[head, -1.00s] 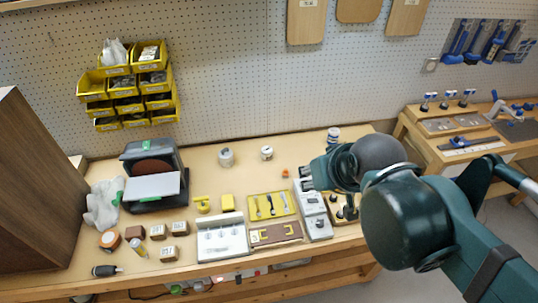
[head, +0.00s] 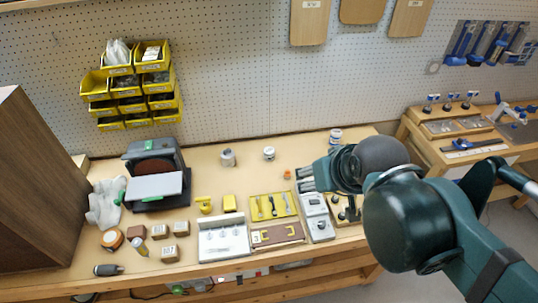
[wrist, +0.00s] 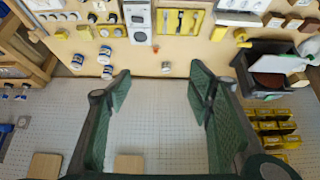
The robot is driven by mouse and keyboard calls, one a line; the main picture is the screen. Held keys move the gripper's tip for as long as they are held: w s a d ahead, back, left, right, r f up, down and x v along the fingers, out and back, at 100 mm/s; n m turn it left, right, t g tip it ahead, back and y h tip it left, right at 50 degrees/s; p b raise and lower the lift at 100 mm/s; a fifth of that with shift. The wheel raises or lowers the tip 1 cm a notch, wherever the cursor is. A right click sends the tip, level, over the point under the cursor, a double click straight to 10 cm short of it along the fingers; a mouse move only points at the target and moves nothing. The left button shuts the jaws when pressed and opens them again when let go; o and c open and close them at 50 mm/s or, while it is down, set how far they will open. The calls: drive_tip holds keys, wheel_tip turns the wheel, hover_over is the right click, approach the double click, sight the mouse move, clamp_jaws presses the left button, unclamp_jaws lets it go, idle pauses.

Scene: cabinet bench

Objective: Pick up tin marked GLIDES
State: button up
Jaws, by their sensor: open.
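Several small white tins stand toward the back of the bench. In the head view one is at the left (head: 228,158), one in the middle (head: 269,153) and one at the back right (head: 335,135). The wrist view shows a tin between my fingers' span (wrist: 166,66) and blue-banded tins to the left (wrist: 105,51) (wrist: 107,72) (wrist: 77,62). Their lettering is too small to read, so I cannot tell which is marked GLIDES. My gripper (head: 306,178) is open and empty above the right part of the bench; its spread fingers (wrist: 160,78) show in the wrist view.
A yellow tool tray (head: 272,206), a white case (head: 223,239) and a grey box (head: 317,217) lie at the front. A small orange piece (head: 287,174) is near my gripper. A sander (head: 156,175) and small wooden blocks (head: 181,229) are at the left. Clear bench surrounds the left tins.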

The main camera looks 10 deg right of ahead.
drive_tip(key=m+g+b, duration=0.3)
drive_tip(key=m+g, duration=0.4)
drive_tip(key=m, duration=1.4)
hover_over(270, 149)
drive_tip(key=f, duration=2.8)
drive_tip(key=shift+s+a+f, duration=0.15)
drive_tip(key=shift+s+f, duration=0.1)
drive_tip(key=shift+w+f, duration=0.15)
drive_tip(key=shift+f, duration=0.2)
drive_tip(key=shift+f, duration=0.15)
